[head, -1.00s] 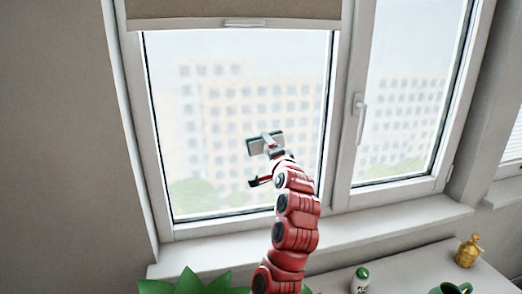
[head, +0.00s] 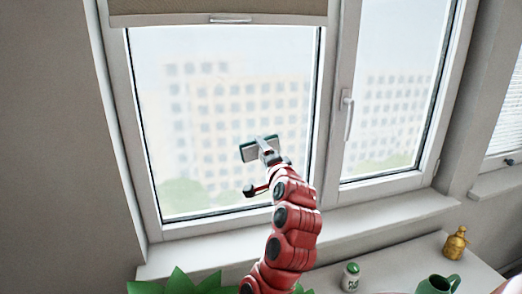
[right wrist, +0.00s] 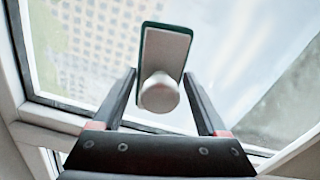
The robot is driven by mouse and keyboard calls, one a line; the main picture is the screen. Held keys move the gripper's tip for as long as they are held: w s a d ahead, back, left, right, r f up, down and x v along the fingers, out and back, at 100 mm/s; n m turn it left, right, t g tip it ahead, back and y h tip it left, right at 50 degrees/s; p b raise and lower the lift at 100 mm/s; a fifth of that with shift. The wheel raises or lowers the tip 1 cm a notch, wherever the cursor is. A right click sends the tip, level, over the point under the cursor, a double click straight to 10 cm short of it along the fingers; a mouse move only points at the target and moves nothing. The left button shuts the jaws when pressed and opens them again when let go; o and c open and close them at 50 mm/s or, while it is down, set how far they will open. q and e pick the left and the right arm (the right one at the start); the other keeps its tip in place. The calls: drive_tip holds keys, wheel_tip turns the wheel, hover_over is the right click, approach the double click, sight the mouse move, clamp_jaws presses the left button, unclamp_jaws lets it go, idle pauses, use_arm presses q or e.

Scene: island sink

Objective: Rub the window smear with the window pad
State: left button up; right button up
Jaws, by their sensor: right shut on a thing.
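The window pad (head: 259,150) is a flat grey-white block with a dark green edge and a knob-like handle. In the right wrist view the pad (right wrist: 165,55) stands face-on beyond the fingers, with its pale round handle end between them. My right gripper (head: 267,158) is shut on the handle and holds the pad up in front of the left window pane (head: 210,85). I cannot tell whether the pad touches the glass. The pane looks hazy and whitish, and I cannot make out a distinct smear edge. My left gripper is not in view.
A window handle (head: 347,112) sits on the frame between the panes, with a blind (head: 215,8) above.

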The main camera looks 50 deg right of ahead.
drive_tip(key=shift+s+a, duration=0.15)
drive_tip(key=shift+s, duration=0.05)
drive_tip(key=shift+v, duration=1.35)
